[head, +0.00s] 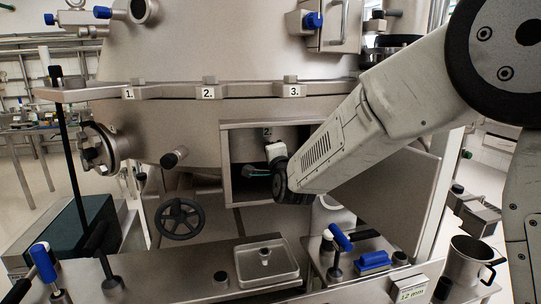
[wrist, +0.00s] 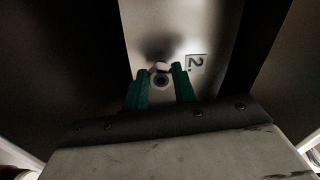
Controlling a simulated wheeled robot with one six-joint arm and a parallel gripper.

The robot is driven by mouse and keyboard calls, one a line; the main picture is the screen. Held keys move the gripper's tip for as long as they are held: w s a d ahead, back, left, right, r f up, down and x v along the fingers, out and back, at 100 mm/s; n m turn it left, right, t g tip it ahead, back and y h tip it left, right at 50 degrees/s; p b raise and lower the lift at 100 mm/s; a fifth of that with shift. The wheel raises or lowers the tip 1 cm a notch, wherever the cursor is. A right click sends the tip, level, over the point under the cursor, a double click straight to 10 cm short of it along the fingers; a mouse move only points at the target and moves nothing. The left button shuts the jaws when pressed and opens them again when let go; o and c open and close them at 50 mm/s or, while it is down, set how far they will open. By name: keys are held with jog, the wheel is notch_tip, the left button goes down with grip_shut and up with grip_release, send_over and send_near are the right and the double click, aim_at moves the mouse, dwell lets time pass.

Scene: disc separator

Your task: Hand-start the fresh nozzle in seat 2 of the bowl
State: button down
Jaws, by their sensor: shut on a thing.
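My gripper (wrist: 162,83) reaches into the square opening of the housing, and its green fingers also show in the head view (head: 257,172). The fingers are shut on the nozzle (wrist: 161,80), a small light piece with a dark round hole, between their tips. Just beyond it is the curved metal bowl (wrist: 150,20), with a plate marked 2 (wrist: 197,63) to the right of the nozzle. A dark shadow lies on the bowl above the nozzle. Seat 2 itself is hidden or too dark to make out, so I cannot tell whether the nozzle touches it.
The opening's metal frame (head: 226,165) closely surrounds my gripper. Below stands a bench with a square tray (head: 240,277) holding a small piece (head: 265,256), blue-handled tools (head: 341,238) and a steel mug (head: 466,262). A handwheel (head: 181,219) sits to the left.

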jog(key=m, duration=0.4)
jog(key=c, duration=1.1)
grip_release()
jog(key=shift+o, duration=0.2)
jog(key=shift+r, duration=0.1)
